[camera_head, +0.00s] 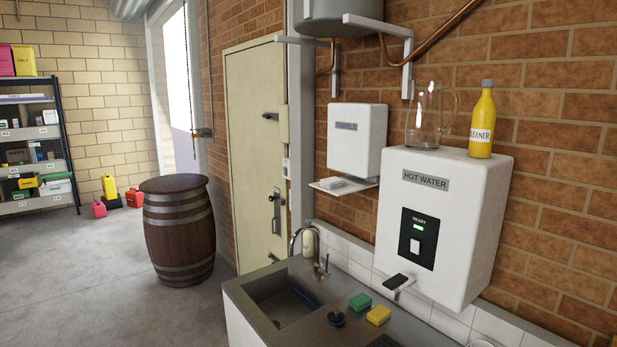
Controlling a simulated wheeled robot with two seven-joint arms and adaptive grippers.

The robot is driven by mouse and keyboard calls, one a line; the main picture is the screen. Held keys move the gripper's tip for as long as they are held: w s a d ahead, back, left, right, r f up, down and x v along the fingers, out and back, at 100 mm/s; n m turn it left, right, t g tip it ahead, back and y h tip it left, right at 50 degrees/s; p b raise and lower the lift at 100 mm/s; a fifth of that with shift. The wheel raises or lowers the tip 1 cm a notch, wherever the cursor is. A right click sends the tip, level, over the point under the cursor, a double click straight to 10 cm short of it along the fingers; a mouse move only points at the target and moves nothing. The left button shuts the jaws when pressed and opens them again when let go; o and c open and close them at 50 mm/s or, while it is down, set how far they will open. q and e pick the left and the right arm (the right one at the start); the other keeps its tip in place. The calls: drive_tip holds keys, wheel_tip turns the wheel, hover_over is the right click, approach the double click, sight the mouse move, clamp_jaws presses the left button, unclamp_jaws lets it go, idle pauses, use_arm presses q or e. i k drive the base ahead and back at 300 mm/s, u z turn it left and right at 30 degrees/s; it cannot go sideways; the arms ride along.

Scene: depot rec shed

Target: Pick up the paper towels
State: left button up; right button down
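A white wall dispenser (357,141) labelled "TOWELS" hangs on the brick wall, left of the hot water unit. A small stack of white paper towels (342,185) lies on a thin white shelf (358,188) just below the dispenser. The stack looks flat and sits above the back of the counter. Neither of my grippers shows in the head view, so I cannot see whether they are open or shut.
A sink counter (253,312) holds a tap (318,262), a soap bottle (308,240) and sponges (378,315). A hot water unit (470,205) bears a glass jug (424,125) and yellow cleaner bottle (482,125). A barrel (177,230) stands left; the floor (110,290) before it is clear.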

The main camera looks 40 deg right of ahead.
sight(334, 183)
drive_tip(key=i, duration=2)
